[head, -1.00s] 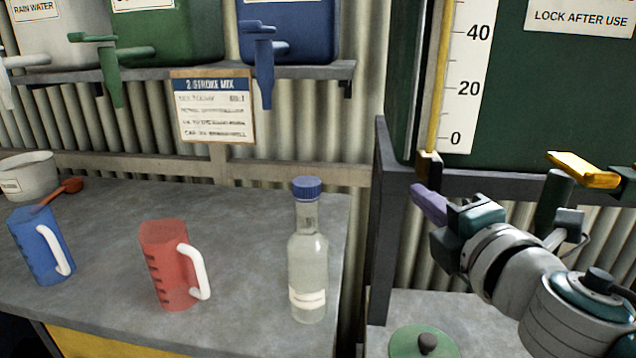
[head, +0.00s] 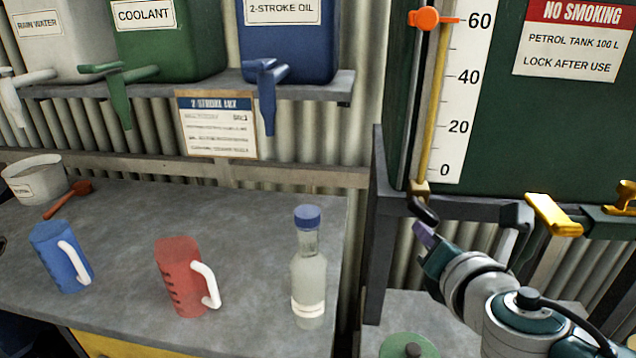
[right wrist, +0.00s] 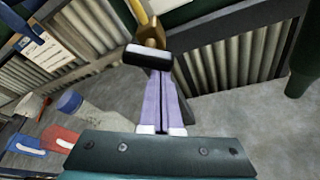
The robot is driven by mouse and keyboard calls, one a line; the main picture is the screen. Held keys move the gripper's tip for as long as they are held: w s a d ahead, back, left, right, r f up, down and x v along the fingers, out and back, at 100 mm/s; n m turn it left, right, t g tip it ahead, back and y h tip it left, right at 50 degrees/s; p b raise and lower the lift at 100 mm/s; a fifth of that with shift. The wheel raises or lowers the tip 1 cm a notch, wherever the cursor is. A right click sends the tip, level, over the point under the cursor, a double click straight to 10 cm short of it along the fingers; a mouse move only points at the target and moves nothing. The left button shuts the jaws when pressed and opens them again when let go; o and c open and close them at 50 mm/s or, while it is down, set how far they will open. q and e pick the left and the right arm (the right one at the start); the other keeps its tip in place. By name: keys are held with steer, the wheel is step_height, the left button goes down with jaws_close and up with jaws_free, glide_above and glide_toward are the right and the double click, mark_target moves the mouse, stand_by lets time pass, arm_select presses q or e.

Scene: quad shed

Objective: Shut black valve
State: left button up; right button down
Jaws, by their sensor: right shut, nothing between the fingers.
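The black valve is a small black lever (head: 424,210) on a brass fitting at the foot of the tank's yellow gauge tube. In the head view it slants down to the right. In the right wrist view its black handle (right wrist: 147,56) lies across, just beyond the fingertips. My right gripper (head: 422,232), with purple fingers, is shut and empty, close below the lever. The purple fingers also show in the right wrist view (right wrist: 160,85), pointing at the handle. I cannot tell whether they touch it. My left gripper is not in view.
The dark green petrol tank (head: 530,130) stands on a dark frame. A yellow lever (head: 553,214) sits right of my gripper. A glass bottle (head: 308,275), a red jug (head: 178,278) and a blue jug (head: 55,262) stand on the left bench. A round green lid (head: 408,346) lies below.

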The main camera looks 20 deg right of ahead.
steer(key=n+p, duration=0.1)
steer(key=n+g+h+p, duration=0.1)
steer(key=n, duration=0.1)
steer(key=shift+s+d+r, duration=0.2)
steer(key=shift+d, duration=0.15)
steer(key=shift+r, duration=0.1)
